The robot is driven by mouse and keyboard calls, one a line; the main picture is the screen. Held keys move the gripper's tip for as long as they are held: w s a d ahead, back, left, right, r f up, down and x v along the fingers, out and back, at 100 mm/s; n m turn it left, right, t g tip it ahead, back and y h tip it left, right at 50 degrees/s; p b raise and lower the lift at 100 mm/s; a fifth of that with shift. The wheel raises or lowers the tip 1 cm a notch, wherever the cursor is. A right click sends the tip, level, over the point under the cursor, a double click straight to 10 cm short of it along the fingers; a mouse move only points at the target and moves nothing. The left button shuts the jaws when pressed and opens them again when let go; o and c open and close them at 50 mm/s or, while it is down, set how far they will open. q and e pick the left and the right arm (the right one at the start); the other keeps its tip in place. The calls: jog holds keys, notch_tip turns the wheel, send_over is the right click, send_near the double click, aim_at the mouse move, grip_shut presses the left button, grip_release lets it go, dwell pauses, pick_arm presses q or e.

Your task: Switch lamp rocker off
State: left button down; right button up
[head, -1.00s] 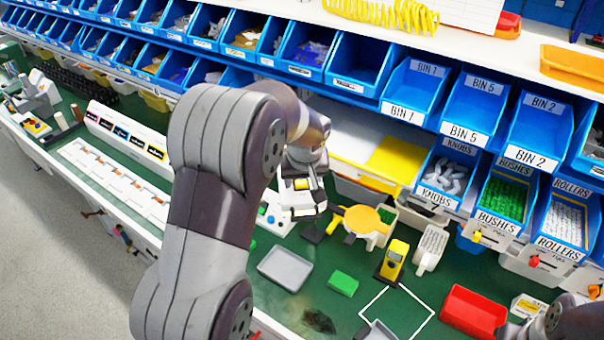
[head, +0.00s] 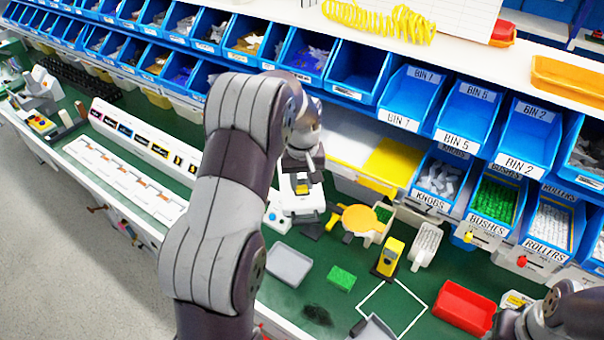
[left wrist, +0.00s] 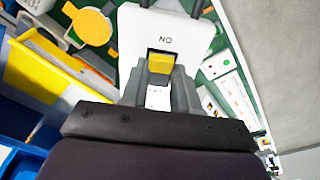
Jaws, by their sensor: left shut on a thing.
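The lamp rocker is a yellow block (left wrist: 161,64) set in a white switch box (left wrist: 165,28) marked "ON", which reads upside down in the left wrist view. In the head view the white box (head: 302,206) stands beyond my left arm, with the yellow rocker (head: 302,188) on its face. My left gripper (left wrist: 162,80) is right at the rocker, its grey fingers closed on it; they partly hide its lower edge. In the head view my wrist covers much of the fingers. My right arm shows at the bottom right, with its gripper out of view.
An orange disc (head: 361,218), a yellow device (head: 390,257), a grey tray (head: 288,265) and a green block (head: 341,278) lie nearby on the green bench. A red tray (head: 464,308) is at the right. Blue bins (head: 410,97) line the back.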

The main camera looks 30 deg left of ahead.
pick_arm(q)
jog(key=c, duration=0.8)
grip_release()
jog(key=shift+c, duration=0.2)
jog(key=shift+r, duration=0.15)
